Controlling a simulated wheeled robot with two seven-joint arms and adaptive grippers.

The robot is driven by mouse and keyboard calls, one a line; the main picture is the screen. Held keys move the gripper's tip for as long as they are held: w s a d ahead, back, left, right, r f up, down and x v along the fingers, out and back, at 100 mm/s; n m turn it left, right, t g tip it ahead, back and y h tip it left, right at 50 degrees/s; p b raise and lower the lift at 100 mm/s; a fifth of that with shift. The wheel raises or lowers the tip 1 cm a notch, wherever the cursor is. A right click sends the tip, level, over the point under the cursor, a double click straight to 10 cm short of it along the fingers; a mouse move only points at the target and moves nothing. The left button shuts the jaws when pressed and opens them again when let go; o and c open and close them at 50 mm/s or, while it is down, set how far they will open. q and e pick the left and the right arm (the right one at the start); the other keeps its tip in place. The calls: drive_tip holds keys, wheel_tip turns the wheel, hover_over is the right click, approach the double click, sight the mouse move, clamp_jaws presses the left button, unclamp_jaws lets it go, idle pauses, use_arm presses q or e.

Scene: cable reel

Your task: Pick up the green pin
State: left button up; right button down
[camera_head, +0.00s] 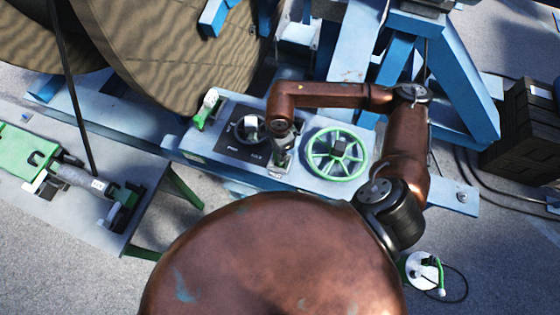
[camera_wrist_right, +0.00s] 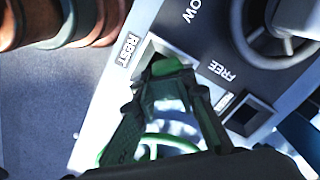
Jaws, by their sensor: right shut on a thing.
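The green pin (camera_wrist_right: 168,66) shows in the right wrist view at the square recess beside the REST label. My right gripper (camera_wrist_right: 170,82) is shut on it, with one finger on each side. The fingers hide much of the pin, so I cannot tell how deep it sits in the recess. In the head view my right gripper (camera_head: 280,158) points down at the right end of the dark control panel (camera_head: 240,148); the pin cannot be made out there. My left gripper is in neither view.
A green spoked handwheel (camera_head: 336,154) stands just right of the gripper. A smaller grey wheel (camera_head: 250,127) and a green-white lever (camera_head: 207,108) are to its left. An empty-looking dark recess (camera_wrist_right: 248,115) lies near the FREE label. A large cable reel (camera_head: 170,50) stands behind.

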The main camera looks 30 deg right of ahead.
drive_tip(key=shift+s+d+f, duration=0.1)
drive_tip(key=shift+f, duration=0.1)
drive_tip(key=shift+r, duration=0.2)
drive_tip(key=shift+w+r, duration=0.2)
drive_tip(key=shift+r, duration=0.15)
wheel_tip(320, 180, up, 6)
drive_tip(key=shift+f+b, duration=0.1)
drive_tip(key=shift+b, duration=1)
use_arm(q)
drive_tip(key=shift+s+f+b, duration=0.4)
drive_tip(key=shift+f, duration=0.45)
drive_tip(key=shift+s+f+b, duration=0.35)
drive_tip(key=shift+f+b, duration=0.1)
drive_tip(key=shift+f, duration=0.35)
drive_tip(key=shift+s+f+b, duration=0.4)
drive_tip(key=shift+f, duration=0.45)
use_arm(e)
wheel_tip(320, 180, up, 11)
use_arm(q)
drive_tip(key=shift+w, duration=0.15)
use_arm(e)
drive_tip(key=c, duration=0.6)
unclamp_jaws()
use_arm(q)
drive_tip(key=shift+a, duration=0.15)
use_arm(e)
drive_tip(key=shift+o, duration=0.2)
drive_tip(key=shift+r, duration=0.2)
